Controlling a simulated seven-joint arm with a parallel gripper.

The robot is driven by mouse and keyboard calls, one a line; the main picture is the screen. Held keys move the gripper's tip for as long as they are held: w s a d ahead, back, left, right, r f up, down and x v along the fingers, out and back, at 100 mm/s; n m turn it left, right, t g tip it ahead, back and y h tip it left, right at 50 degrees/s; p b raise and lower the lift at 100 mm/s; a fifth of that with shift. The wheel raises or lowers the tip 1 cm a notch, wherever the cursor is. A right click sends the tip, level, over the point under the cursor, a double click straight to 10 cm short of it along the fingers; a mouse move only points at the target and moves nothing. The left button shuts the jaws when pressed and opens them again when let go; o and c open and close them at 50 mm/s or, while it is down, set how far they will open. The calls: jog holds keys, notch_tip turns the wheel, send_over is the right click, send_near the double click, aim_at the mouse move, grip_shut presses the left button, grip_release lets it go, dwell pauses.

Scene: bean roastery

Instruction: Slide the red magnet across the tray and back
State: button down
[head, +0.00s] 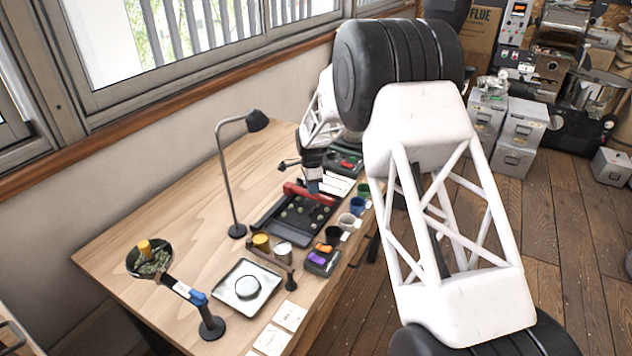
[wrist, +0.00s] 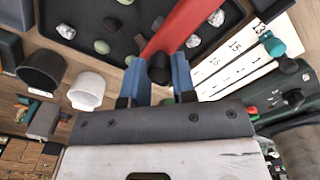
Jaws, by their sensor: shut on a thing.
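The red magnet (head: 305,192) is a long bar lying over the back part of the dark tray (head: 270,226). In the wrist view, the red bar (wrist: 182,28) runs up and away from a black knob (wrist: 160,69) at its near end. My gripper (wrist: 157,66) has its blue fingers on either side of this knob and is shut on it. In the head view, my gripper (head: 313,183) comes down over the magnet. Several green and pale grey lumps lie in the tray; in the wrist view, the tray (wrist: 75,12) shows to both sides of the bar.
A white cup (wrist: 87,90) and a black cup (wrist: 42,72) stand beside the tray's near side. A numbered white strip (wrist: 240,70) and a dark green device (wrist: 285,105) lie to the right. A desk lamp (head: 228,185) stands left. The wooden table (head: 170,215) is clear behind it.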

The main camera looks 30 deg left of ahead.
jog(key=s, duration=1.6)
jog(key=shift+r, duration=0.1)
jog(key=shift+s, duration=0.9)
jog(key=c, duration=1)
grip_release()
jog(key=shift+s, duration=0.1)
jog(key=shift+c, duration=0.2)
jog(key=shift+o, duration=0.6)
notch_tip(320, 180, up, 8)
jog(key=shift+f, duration=0.2)
